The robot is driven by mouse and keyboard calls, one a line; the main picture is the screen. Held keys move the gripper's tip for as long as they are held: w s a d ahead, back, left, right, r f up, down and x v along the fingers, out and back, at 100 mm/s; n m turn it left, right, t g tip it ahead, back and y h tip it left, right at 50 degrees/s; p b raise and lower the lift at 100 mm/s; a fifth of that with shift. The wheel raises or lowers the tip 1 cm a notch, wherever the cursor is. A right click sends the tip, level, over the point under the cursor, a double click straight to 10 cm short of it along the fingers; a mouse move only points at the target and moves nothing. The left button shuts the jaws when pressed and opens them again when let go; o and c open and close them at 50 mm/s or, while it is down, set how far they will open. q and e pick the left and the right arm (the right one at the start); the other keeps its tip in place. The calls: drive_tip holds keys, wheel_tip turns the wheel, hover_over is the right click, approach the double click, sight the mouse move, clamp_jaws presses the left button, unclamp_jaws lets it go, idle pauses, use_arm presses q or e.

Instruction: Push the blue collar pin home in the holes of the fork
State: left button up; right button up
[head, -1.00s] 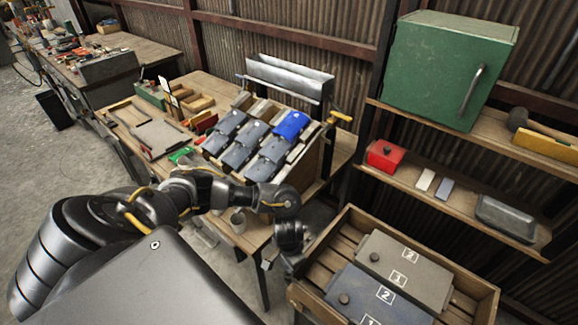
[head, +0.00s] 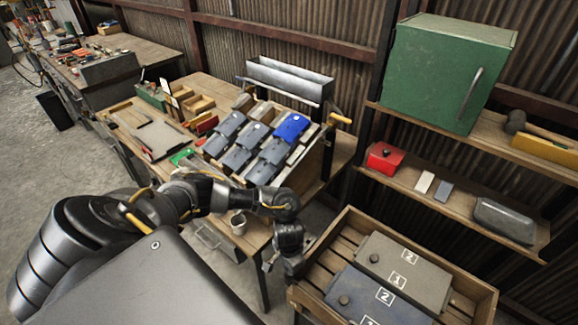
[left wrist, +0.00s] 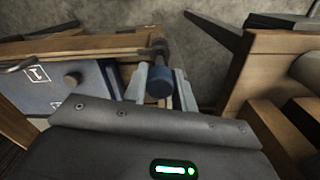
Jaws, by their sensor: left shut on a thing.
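My left gripper (left wrist: 161,74) is shut on a blue cylindrical piece, which looks like the blue collar pin (left wrist: 159,88). The piece sits between the two pale grey fingers in the left wrist view, with a dark rounded part just beyond it. In the head view, my left gripper (head: 290,264) hangs low beside the near left side of the wooden crate; the pin cannot be made out there. I cannot pick out the fork or its holes in either view. My right gripper is not in view.
The wooden crate (head: 473,308) holds numbered grey and blue plates (head: 402,270). A bench to the left carries a sloped rack of blue and grey pieces (head: 250,134) and a metal cup (head: 238,224). Shelves with a green cabinet (head: 445,75) and red box (head: 382,157) stand at right.

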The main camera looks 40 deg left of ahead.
use_arm(q)
drive_tip(key=shift+f, duration=0.5)
idle(1.0)
drive_tip(key=shift+p, duration=0.95)
idle(0.7)
drive_tip(key=shift+f, duration=0.7)
idle(0.8)
drive_tip(key=shift+p, duration=0.65)
idle(1.3)
drive_tip(key=shift+f, duration=0.65)
idle(0.7)
